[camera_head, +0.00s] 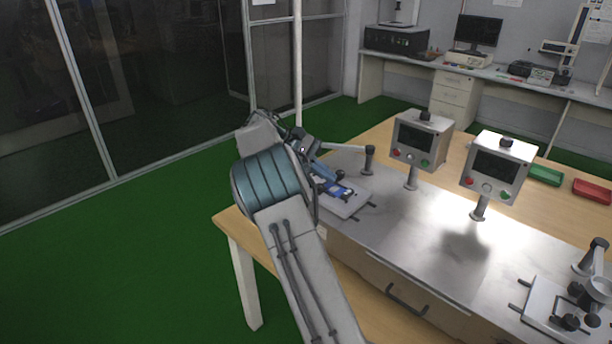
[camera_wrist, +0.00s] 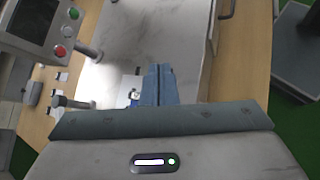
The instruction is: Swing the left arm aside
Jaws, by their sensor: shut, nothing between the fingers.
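The left swing arm (camera_head: 343,149) is a grey bar on a short post, at the back of the left test station in the head view. It reaches from the post leftwards toward my gripper. In the wrist view a grey post with a bar (camera_wrist: 75,103) shows left of my fingers. My gripper (camera_head: 325,176) is over the left station's white plate (camera_head: 346,207), beside the bar. Its blue fingers (camera_wrist: 157,84) are together, with nothing between them. I cannot tell whether they touch the bar. My arm and gripper hide part of the plate and the bar's end.
Two control boxes with screens, one left (camera_head: 421,140) and one right (camera_head: 497,166), stand on the metal worktop (camera_head: 400,225). A second station (camera_head: 560,305) is at the lower right. Green (camera_head: 545,176) and red (camera_head: 592,191) trays lie at the back. Green floor is clear at left.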

